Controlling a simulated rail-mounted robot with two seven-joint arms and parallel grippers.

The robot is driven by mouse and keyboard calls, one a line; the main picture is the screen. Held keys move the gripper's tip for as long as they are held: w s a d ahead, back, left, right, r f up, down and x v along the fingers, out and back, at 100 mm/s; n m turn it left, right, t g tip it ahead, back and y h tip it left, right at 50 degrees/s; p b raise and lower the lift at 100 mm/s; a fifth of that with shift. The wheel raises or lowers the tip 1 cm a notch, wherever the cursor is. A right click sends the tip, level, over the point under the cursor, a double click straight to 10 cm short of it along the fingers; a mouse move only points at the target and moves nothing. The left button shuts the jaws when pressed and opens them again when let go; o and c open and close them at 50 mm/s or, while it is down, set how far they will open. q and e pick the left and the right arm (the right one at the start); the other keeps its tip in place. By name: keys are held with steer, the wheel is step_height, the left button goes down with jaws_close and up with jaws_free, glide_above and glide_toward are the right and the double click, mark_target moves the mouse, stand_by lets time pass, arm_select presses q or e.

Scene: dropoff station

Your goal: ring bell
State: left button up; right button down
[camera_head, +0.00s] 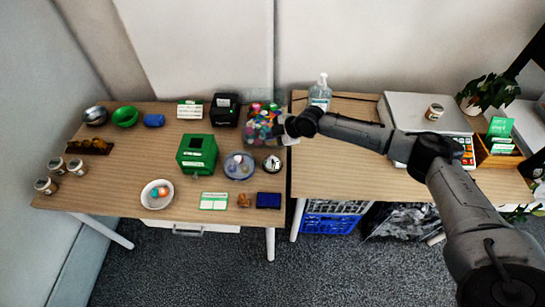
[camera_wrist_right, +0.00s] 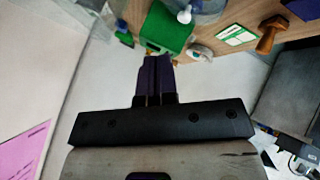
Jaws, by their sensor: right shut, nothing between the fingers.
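The bell (camera_head: 272,163) is a small round dark and silver thing on the left table, just right of a blue-grey dish. My right gripper (camera_head: 284,130) reaches in from the right and is above the table, near the colourful heap in a clear container. In the head view it appears a little behind and right of the bell, apart from it. In the right wrist view, my right gripper's dark fingers (camera_wrist_right: 153,62) are together with nothing between them. I cannot surely make out the bell in that view. My left gripper is not in view.
The dish (camera_head: 239,175) and a green box (camera_head: 197,154) are left of the bell. A clear container of colourful pieces (camera_head: 262,124) is behind it, and a blue pad (camera_head: 269,200) in front. A pump bottle (camera_head: 320,93) and grey scale (camera_head: 413,107) stand on the right table.

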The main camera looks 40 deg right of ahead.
steer(key=b, duration=0.6)
glide_above(273, 158)
step_height(273, 158, down, 7)
steer(key=shift+f, duration=0.15)
steer(key=shift+w+f, duration=0.1)
steer(key=shift+f, duration=0.55)
stand_by(0.8)
steer(key=shift+f+b, duration=0.15)
steer(key=shift+b, duration=0.15)
steer(key=shift+f+b, duration=0.3)
